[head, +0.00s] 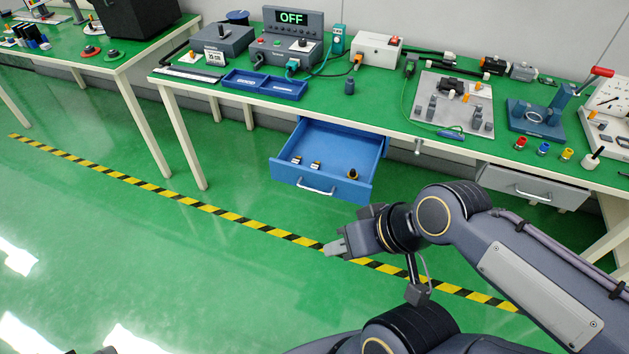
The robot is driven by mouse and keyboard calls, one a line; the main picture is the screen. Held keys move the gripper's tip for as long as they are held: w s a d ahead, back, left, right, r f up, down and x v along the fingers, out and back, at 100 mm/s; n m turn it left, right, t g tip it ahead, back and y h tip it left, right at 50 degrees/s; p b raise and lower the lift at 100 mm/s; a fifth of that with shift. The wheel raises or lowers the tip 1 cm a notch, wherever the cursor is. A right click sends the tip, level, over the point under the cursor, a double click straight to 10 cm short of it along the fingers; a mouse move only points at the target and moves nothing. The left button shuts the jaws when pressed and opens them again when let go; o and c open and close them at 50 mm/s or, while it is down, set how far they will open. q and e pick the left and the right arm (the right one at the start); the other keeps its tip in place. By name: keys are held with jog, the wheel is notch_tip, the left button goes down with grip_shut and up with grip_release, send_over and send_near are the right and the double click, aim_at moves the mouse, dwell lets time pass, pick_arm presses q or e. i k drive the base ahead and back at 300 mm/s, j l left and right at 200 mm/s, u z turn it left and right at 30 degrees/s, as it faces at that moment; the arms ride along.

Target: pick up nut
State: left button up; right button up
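I cannot single out a nut for certain at this size. The open blue drawer (335,145) under the workbench holds a few small dark and yellow items. Two of them, a small item (297,160) and another small item (316,165), lie at its left. A dark rounded item (353,174) lies at its front right. My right gripper (333,248) is in front of and below the drawer, apart from it, pointing left. Its grey fingers look empty, but their gap cannot be made out. My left gripper cannot be made out.
The green workbench (385,98) carries a control box reading OFF (287,40), a blue tray (264,84), a grey plate with parts (450,104) and a blue press (537,118). A grey drawer (532,186) is at the right. The floor at left is clear.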

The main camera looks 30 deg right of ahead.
aim_at(353, 175)
jog(key=z, duration=1.3)
jog(key=i+l+u, duration=0.1)
jog(key=u, duration=0.3)
jog(key=l+u, duration=0.1)
jog(key=u, duration=0.25)
jog(key=i+l+u, duration=0.15)
jog(key=u, duration=0.25)
jog(key=l+u, duration=0.2)
jog(key=u, duration=0.15)
jog(key=l+u, duration=0.5)
jog(key=l, duration=1.5)
